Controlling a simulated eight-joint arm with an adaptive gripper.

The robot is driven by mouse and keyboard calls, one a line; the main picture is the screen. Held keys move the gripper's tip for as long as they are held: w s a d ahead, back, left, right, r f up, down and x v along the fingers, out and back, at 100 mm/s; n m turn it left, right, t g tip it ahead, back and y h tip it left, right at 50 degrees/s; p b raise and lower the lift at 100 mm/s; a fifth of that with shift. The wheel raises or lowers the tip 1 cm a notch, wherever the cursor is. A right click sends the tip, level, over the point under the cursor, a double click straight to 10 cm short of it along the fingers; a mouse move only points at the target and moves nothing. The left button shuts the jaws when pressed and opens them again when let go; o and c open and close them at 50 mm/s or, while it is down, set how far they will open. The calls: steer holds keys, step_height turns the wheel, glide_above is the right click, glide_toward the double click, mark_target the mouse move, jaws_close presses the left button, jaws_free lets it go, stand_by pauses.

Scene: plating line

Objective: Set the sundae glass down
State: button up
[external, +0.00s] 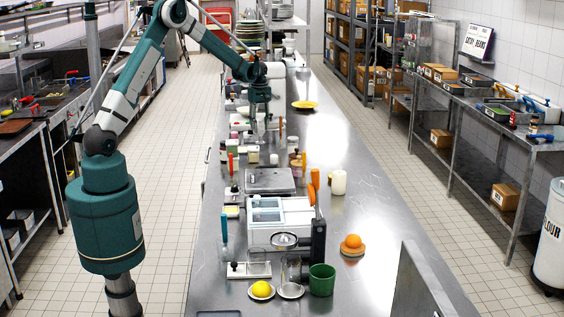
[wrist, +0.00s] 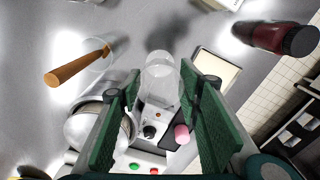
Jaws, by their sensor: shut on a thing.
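The sundae glass (wrist: 163,74) is clear and shows faintly between the green finger pads in the wrist view. My gripper (wrist: 160,86) is shut on it, one pad on each side. In the external view my gripper (external: 257,122) points down over the far part of the long steel counter (external: 352,213). The glass is too small and clear to make out there. I cannot tell whether its base touches the counter.
In the wrist view a dark red bottle (wrist: 272,37) lies right, a wooden handle (wrist: 76,67) left, and a pale tray (wrist: 216,69) near the glass. A white device (wrist: 150,148) and a pink cylinder (wrist: 182,134) are below. A yellow plate (external: 305,105) stands right of my gripper.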

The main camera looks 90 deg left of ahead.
mark_target(260, 132)
steer(key=shift+f, duration=1.85)
steer(key=shift+f, duration=0.2)
steer(key=o, duration=1.3)
steer(key=shift+r, duration=0.25)
step_height(260, 132, up, 12)
steer(key=shift+f, duration=0.1)
